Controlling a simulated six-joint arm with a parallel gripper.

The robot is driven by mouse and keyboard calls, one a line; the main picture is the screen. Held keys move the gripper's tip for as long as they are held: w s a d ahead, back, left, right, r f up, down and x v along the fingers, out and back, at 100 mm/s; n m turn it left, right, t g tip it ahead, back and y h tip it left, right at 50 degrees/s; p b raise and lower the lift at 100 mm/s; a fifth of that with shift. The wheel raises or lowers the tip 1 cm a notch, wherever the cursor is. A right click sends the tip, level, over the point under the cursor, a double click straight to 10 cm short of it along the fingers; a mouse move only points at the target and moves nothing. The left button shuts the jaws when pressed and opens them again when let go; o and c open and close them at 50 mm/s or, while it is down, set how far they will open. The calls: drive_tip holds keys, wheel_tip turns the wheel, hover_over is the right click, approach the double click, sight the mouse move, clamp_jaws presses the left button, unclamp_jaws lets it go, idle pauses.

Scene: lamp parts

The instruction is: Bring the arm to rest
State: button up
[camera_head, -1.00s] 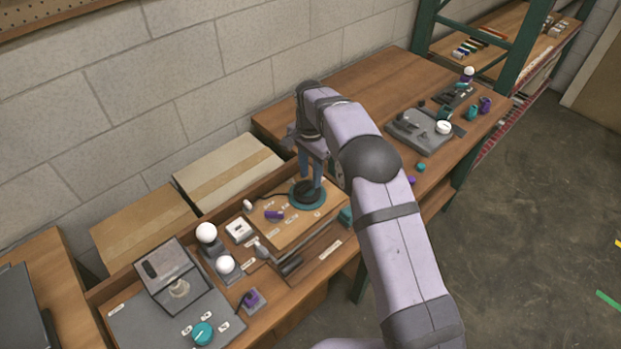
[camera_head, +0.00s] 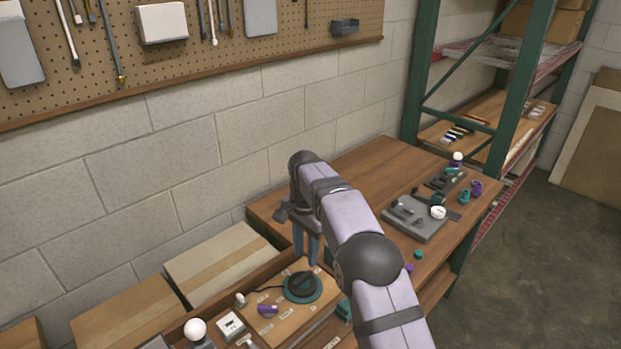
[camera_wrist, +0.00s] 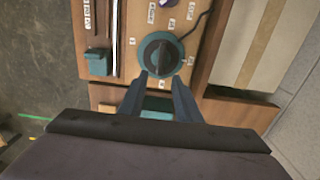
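My gripper (camera_head: 306,262) points down near the round lamp part (camera_head: 302,286), which is dark with a ridge across its top and a teal rim. This part lies flat on the labelled wooden board, with a dark cable beside it. In the wrist view my gripper (camera_wrist: 159,82) has its two blue-grey fingers spread apart with nothing held between them. The same round lamp part (camera_wrist: 160,54) sits just beyond the fingertips there, and looks clear of them.
A purple part (camera_head: 267,310) and a white bulb (camera_head: 195,329) lie to the left. Cardboard boxes (camera_head: 222,262) stand by the wall. A grey tray (camera_head: 415,217) holds parts at the right. Open bench surface (camera_head: 355,180) lies behind my arm.

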drive_tip(key=s+d+r+n, duration=0.2)
drive_tip(key=s+d+n, duration=0.3)
drive_tip(key=s+d, duration=0.75)
drive_tip(key=s+d+f+n, duration=0.2)
drive_tip(key=s, duration=0.7)
drive_tip(key=s+d+f+n, duration=0.2)
drive_tip(key=s+d+f, duration=0.1)
drive_tip(key=s, duration=0.7)
drive_tip(key=shift+a, duration=0.1)
idle(0.5)
